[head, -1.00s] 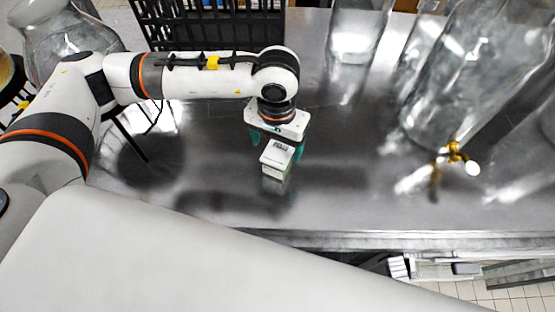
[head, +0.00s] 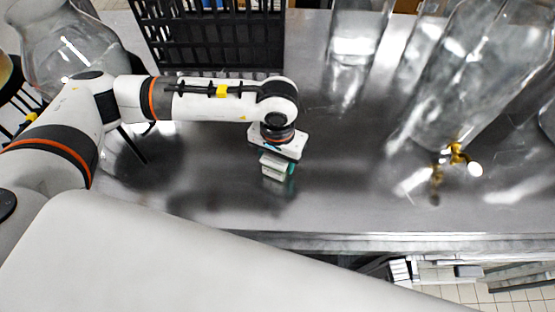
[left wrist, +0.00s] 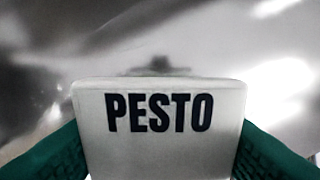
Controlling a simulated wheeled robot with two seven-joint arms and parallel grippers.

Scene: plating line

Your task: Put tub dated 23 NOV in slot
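A small white tub (head: 274,169) is at my left gripper (head: 279,162) over the steel counter in the head view. In the left wrist view the tub (left wrist: 160,130) faces me with the word PESTO in black. The teal fingers of the left gripper press in at its left and right sides, so the gripper is shut on it. No date can be read on the tub. The tub's underside is hidden, and I cannot tell how high above the counter it is. No slot can be made out. My right gripper is not in view.
A black slatted crate (head: 215,45) stands at the back. Large glass vessels stand at the back left (head: 75,45) and right (head: 455,85), the right one with a brass tap (head: 456,153). The steel counter (head: 345,190) is clear at middle and front, down to its front edge.

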